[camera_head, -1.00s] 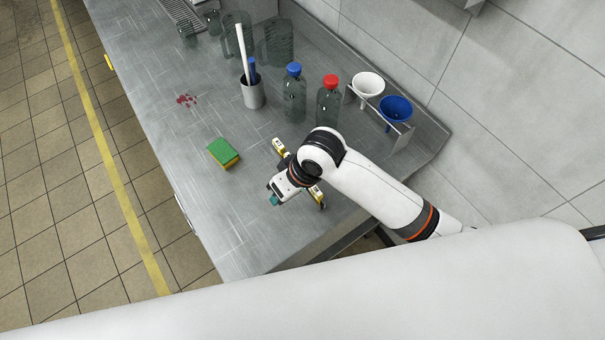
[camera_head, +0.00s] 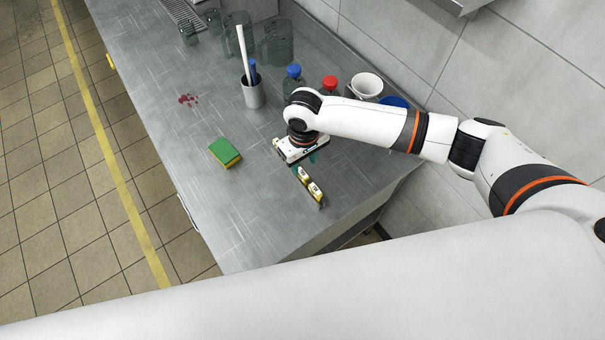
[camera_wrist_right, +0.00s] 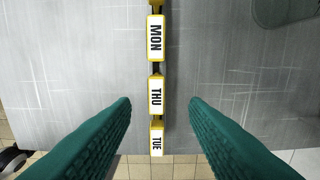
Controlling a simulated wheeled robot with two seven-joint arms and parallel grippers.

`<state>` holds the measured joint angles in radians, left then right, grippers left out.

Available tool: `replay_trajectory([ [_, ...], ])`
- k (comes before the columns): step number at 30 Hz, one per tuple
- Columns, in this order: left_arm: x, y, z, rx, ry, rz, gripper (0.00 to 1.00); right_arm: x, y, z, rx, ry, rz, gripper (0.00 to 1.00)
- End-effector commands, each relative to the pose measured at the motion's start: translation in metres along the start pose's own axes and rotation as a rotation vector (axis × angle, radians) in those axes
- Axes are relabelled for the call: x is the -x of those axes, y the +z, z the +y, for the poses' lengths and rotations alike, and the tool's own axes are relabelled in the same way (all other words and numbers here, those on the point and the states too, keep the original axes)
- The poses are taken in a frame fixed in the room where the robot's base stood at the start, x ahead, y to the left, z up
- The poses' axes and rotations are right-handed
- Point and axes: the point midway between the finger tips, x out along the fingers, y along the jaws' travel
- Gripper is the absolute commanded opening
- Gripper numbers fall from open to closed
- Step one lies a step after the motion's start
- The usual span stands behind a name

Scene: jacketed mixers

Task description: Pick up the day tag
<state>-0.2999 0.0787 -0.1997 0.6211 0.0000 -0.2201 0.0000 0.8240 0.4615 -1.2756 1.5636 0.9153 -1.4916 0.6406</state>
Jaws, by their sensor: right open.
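A row of day tags with white faces and yellow edges lies on the steel bench. In the right wrist view I read a MON tag (camera_wrist_right: 156,38), a THU tag (camera_wrist_right: 156,96) and a TUE tag (camera_wrist_right: 157,140). In the head view two tags show in front of my gripper, a nearer one (camera_head: 316,190) and a farther one (camera_head: 304,175); the rest of the row is partly hidden by my wrist. My right gripper (camera_wrist_right: 160,100) is open above the row, with its green fingers on either side of the THU tag and clear gaps between. My left gripper is out of view.
A green and yellow sponge (camera_head: 225,152) lies left of the row. The bench's front left is clear.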

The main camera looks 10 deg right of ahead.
Motion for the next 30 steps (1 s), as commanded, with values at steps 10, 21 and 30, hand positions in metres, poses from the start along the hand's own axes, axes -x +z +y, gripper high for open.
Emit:
replay_trajectory([
  [10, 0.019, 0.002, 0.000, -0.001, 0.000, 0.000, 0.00, -0.035, 0.000, 0.004, 0.002, 0.000, 0.003, 0.41],
  [21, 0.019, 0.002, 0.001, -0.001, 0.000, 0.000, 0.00, -0.059, 0.001, 0.004, 0.002, 0.001, -0.001, 0.41],
  [30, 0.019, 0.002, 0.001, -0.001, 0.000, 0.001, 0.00, -0.058, 0.001, 0.004, 0.002, 0.001, -0.001, 0.02],
])
